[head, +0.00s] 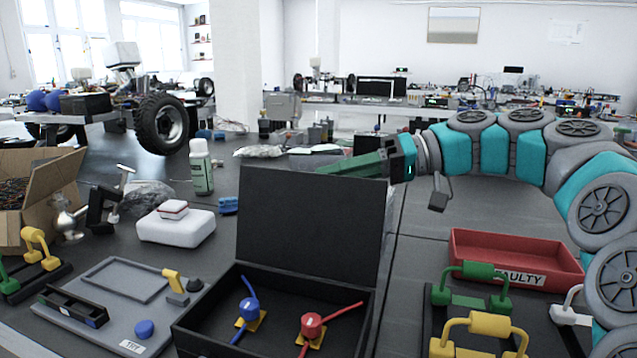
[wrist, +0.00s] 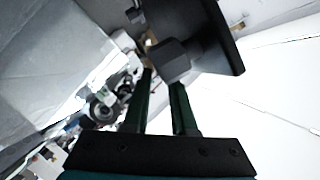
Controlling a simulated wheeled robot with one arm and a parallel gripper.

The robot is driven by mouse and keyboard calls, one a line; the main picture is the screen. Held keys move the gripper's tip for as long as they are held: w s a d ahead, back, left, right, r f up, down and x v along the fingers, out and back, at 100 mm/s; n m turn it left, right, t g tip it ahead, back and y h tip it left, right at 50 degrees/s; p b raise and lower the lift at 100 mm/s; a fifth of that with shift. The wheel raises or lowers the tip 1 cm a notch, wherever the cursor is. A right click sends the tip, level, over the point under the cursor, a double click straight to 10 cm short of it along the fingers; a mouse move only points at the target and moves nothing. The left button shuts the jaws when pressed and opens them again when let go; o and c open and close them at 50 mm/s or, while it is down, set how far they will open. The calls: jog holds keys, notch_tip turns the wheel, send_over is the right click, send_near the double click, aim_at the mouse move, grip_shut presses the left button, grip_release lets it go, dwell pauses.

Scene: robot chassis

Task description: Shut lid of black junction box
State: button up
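The black junction box (head: 277,340) stands open on the bench in the lower middle of the head view. Its lid (head: 305,222) stands nearly upright at the back edge. Inside lie a blue part (head: 249,308) and a red part (head: 312,325) on yellow pieces. My gripper (head: 320,170) reaches in from the right, its green fingers at the lid's top edge, seemingly just behind it. Contact cannot be told. In the wrist view the two fingers (wrist: 162,77) are apart with a gap between them. A dark block shows just beyond their tips; I cannot tell what it is.
A red tray (head: 515,262) labelled FAULTY, with green and yellow handled parts in front, is at right. A grey tray (head: 125,325), a white case (head: 176,227), a green-white bottle (head: 201,168) and a cardboard box (head: 40,190) are at left.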

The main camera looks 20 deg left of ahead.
aim_at(317, 180)
jog(key=shift+x, duration=1.55)
grip_shut()
